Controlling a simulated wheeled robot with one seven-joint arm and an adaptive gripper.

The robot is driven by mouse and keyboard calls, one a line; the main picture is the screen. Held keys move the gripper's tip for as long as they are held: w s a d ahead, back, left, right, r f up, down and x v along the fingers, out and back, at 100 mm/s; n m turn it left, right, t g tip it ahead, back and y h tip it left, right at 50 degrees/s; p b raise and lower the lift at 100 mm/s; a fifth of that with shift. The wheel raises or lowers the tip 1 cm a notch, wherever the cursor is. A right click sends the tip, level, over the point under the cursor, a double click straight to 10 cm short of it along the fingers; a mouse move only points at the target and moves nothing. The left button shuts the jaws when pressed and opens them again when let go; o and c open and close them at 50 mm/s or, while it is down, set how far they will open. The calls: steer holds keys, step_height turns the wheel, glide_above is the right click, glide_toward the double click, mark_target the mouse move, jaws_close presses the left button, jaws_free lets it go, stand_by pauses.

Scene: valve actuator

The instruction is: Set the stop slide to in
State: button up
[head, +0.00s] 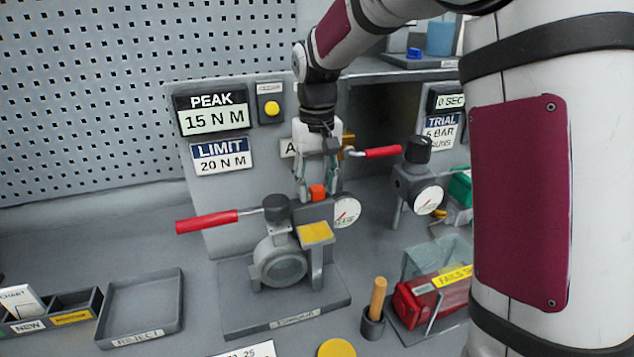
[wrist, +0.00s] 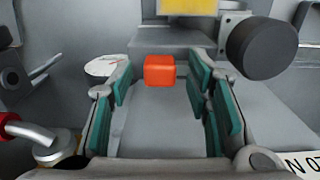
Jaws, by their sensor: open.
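An orange-red block (head: 318,192), which looks like the knob of the stop slide, shows near the valve actuator (head: 280,262). My gripper (head: 318,186) points down at it from above, its jaws open. In the wrist view, the orange block (wrist: 159,70) lies between the teal-padded fingers of my gripper (wrist: 158,82), near their tips. Gaps show on both sides, so neither finger appears to touch it. The track under the block and any in or out marking are hidden or too small to read.
A red-handled lever (head: 207,221) sticks out left of the actuator, and a yellow pad (head: 316,232) is in front of the block. A round gauge (head: 346,211) stands close on the right. A second red handle (head: 382,152) is behind right. The reject tray (head: 141,305) is empty.

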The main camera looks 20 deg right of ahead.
jaws_close()
steer(key=shift+a, duration=1.25)
jaws_free()
steer(key=shift+d, duration=0.1)
